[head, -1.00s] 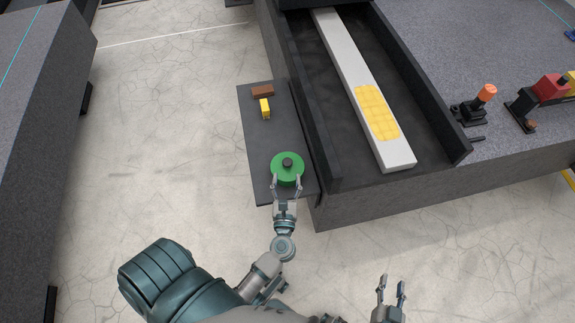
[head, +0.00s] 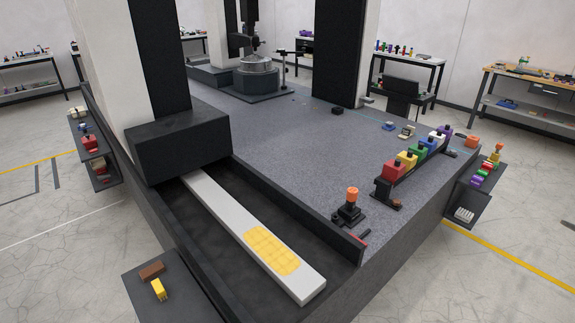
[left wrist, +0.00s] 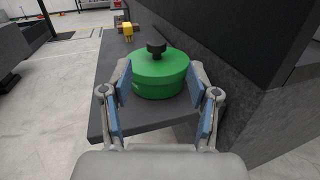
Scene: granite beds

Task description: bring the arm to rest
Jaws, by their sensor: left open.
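In the left wrist view my left gripper (left wrist: 160,112) is open, with one blue-padded finger on each side of a green round lidded pot (left wrist: 160,75) with a black knob. The pot stands upright on a dark grey side shelf (left wrist: 112,75). I cannot tell whether the fingers touch it. Neither of my grippers shows in the head view, and the green pot is out of that view too.
A yellow block (head: 159,289) and a brown block (head: 152,271) lie on the shelf's far part. The granite bed (head: 300,140) rises right beside the shelf. A long pale bar (head: 230,215) with a yellow grid patch lies in its channel. Open floor lies left of the shelf.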

